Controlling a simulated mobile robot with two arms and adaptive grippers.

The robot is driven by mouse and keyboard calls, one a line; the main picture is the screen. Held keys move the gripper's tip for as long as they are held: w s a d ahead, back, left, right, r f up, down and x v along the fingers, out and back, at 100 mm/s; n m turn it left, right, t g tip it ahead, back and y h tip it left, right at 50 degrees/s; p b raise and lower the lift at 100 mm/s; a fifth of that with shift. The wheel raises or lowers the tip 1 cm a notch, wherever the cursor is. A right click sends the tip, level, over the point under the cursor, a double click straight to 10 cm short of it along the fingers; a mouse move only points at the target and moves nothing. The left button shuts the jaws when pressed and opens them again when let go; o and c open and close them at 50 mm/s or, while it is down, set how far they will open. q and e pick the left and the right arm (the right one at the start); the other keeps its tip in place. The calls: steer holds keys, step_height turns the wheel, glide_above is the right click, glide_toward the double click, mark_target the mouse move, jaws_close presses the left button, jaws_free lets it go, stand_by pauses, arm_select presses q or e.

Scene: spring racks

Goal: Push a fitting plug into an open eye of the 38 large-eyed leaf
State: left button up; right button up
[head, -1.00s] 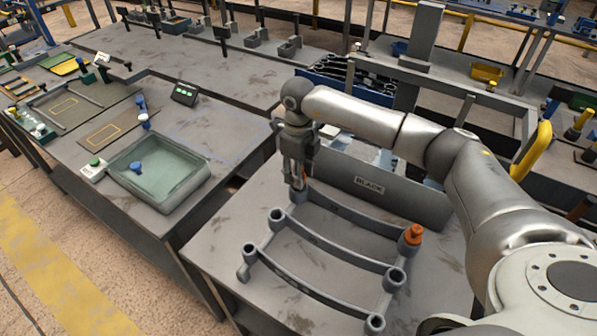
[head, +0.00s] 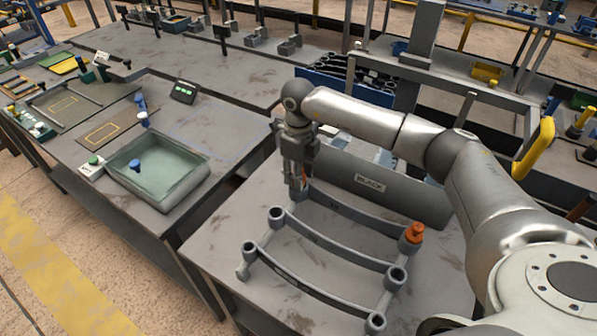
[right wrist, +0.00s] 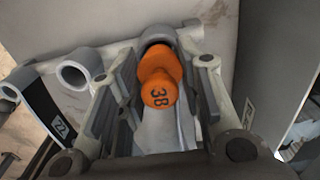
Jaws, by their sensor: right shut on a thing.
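My right gripper (head: 297,184) points down over the left end of the rearmost grey leaf (head: 350,219). It is shut on an orange plug marked 38 (right wrist: 158,88), which sits between its two fingers in the right wrist view. A grey eye (right wrist: 157,33) shows just behind the plug. Whether the plug's tip is inside this eye is hidden. The right eye of the same leaf holds another orange plug (head: 414,233), upright. My left gripper is not in view.
Two more leaves lie in front, with open eyes (head: 276,213); one bears the label 22 (right wrist: 60,124). A green tray (head: 185,187) is on the left bench.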

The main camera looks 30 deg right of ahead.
steer(key=shift+f+b, duration=0.6)
steer(key=shift+f, duration=0.2)
steer(key=o, duration=0.9)
steer(key=shift+o, duration=0.5)
steer(key=o, duration=0.4)
steer(key=shift+r+p, duration=2)
steer(key=shift+r, duration=1.55)
